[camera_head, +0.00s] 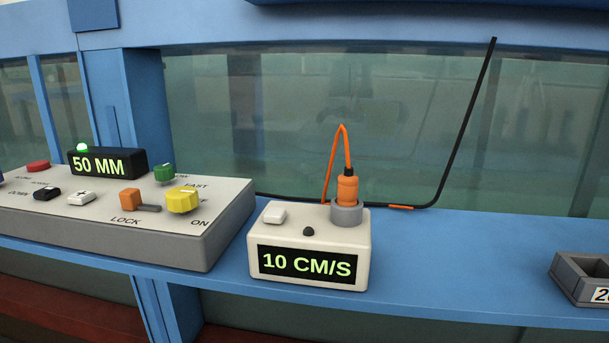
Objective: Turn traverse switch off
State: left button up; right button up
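The traverse control box (190,240) stands on the blue ledge at the left, with its top tilted towards me. A yellow rotary knob (182,200) sits at its right end, with the label ON to its lower right. I cannot tell for sure which label the knob points at. A green knob (164,174) sits behind it near the word FAST. An orange block with a grey lever (148,208) sits left of the yellow knob by the word LOCK. A black display (106,163) reads 50 MM, with a green lamp (82,147) lit on top. Neither gripper is in view.
A white meter (310,245) reading 10 CM/S stands right of the control box, with an orange plug (347,188) and cable rising from it. A black bent rod (465,120) leans by the glass. A grey tray (577,282) sits at the far right. The ledge between is clear.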

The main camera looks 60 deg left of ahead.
aim_at(181, 200)
jog(key=u, duration=2.85)
jog(key=k+l+u, duration=0.2)
jog(key=u, duration=0.25)
jog(key=k+l+u, duration=0.1)
jog(key=k+u, duration=0.15)
jog(key=u, duration=0.2)
